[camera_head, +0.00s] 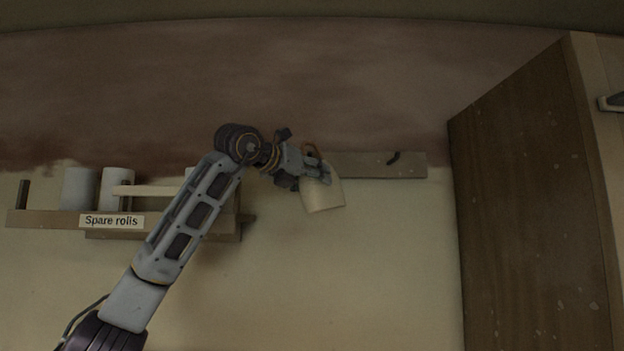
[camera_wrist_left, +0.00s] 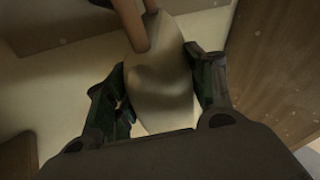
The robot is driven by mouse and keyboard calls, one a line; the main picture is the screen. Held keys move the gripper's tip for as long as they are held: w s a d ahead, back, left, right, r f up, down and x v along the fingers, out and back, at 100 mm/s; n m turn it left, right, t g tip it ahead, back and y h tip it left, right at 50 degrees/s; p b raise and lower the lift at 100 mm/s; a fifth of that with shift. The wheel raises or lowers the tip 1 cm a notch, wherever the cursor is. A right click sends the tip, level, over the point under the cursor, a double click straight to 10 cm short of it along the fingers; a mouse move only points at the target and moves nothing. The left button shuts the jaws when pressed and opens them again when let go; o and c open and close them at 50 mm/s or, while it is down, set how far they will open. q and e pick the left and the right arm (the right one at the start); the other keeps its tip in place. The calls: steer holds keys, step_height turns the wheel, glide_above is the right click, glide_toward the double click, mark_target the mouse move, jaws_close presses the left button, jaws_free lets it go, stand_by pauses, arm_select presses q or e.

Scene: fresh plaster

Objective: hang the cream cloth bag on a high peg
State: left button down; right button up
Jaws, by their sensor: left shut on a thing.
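The cream cloth bag (camera_head: 324,197) hangs from my left gripper (camera_head: 319,171), in front of the wall near the middle of the head view. A brown loop shows just above the gripper there. In the left wrist view the bag (camera_wrist_left: 160,85) lies between the two dark fingers of my left gripper (camera_wrist_left: 158,88), and a brown strap-like piece (camera_wrist_left: 130,20) runs up from it. A wooden peg rail (camera_head: 365,165) is on the wall behind and right of the bag, with one dark peg (camera_head: 393,158) visible. The gripper and bag hide the rail's left part. My right gripper is not in view.
A wall shelf labelled "Spare rolls" (camera_head: 50,219) stands at left with pale rolls (camera_head: 114,185) on it, partly hidden by my left arm. A tall wooden cabinet (camera_head: 530,200) stands at right. The wall below the rail is clear.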

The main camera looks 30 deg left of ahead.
arm_select(q)
steer(key=shift+w+a+p, duration=0.3)
steer(key=shift+w+a, duration=0.1)
steer(key=shift+w, duration=0.2)
